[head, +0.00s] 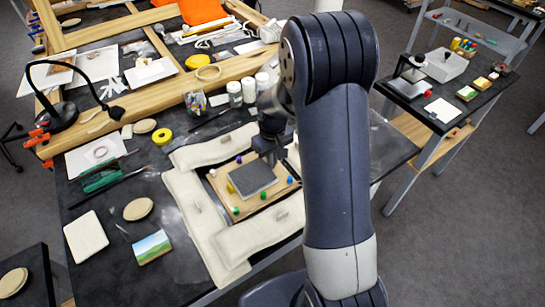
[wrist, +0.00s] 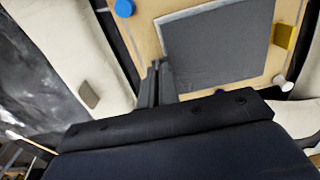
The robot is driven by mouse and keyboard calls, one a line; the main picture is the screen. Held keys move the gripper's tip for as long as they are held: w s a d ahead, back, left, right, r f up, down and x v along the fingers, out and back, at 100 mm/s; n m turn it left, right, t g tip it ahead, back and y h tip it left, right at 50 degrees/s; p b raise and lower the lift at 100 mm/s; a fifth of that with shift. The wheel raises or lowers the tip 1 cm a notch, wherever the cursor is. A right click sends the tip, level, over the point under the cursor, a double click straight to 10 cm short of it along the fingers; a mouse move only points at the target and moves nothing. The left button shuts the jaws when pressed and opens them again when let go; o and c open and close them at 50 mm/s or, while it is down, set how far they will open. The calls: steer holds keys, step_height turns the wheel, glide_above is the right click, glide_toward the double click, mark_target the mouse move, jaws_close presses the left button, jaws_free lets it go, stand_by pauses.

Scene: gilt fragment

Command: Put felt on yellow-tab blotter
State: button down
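A dark grey rectangular sheet (head: 252,179) lies on a tan board (head: 244,209) with coloured pegs around it; it also shows in the wrist view (wrist: 218,45), with a paler grey edge. A yellow tab (head: 230,187) is at its side, also in the wrist view (wrist: 284,36). I cannot tell by look whether the grey sheet is the felt or the blotter. My gripper (head: 270,157) is above the far edge of the board. In the wrist view its fingers (wrist: 157,70) are together, near one corner of the sheet, with nothing visible between them.
Pale padded cushions (head: 190,205) surround the board on the dark bench (head: 180,285). A white square (head: 86,237), a tan disc (head: 138,209), a small landscape picture (head: 152,247) and a yellow ring (head: 162,136) lie to the left. Jars (head: 234,92) stand behind. A side table is at right.

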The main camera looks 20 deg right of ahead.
steer(key=shift+f+b, duration=0.4)
steer(key=shift+f, duration=0.1)
steer(key=c, duration=2.1)
jaws_free()
steer(key=o, duration=0.5)
